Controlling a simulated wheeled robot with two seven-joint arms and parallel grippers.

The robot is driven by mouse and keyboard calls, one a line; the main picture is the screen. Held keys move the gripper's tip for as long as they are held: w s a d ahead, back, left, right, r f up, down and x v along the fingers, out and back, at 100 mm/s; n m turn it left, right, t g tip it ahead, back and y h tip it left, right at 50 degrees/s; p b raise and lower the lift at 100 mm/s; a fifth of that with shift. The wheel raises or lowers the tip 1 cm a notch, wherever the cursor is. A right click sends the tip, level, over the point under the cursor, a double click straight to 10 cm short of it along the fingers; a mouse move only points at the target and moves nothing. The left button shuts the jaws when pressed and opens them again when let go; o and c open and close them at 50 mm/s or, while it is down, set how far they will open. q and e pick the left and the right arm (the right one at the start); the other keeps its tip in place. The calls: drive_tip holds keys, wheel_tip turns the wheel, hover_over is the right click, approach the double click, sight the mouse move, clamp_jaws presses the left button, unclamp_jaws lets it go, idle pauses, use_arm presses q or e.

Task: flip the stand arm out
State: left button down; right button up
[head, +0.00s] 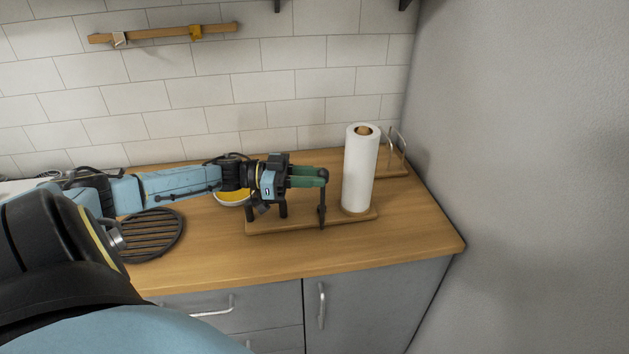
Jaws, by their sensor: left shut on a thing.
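The stand has a long wooden base (300,226) on the counter, with a paper towel roll (360,170) upright at its right end. A thin dark upright piece, which looks like the stand arm (322,207), rises from the base left of the roll. My left gripper (322,178) reaches in from the left with green fingers shut on the top of this stand arm. The fingers and wrist hide its upper end. The fingertips are just left of the roll, with a small gap. My right gripper is not in view.
A yellow-lined bowl (232,198) sits behind my left wrist, partly hidden. A dark slatted round trivet (153,236) lies at the left. A wooden holder with wire loops (397,146) stands behind the roll. The counter's front right (415,238) is clear; a grey wall (520,150) bounds the right.

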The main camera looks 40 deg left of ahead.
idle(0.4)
use_arm(q)
drive_tip(key=c, duration=1.2)
unclamp_jaws()
drive_tip(key=shift+a, duration=0.1)
drive_tip(key=v, duration=1.3)
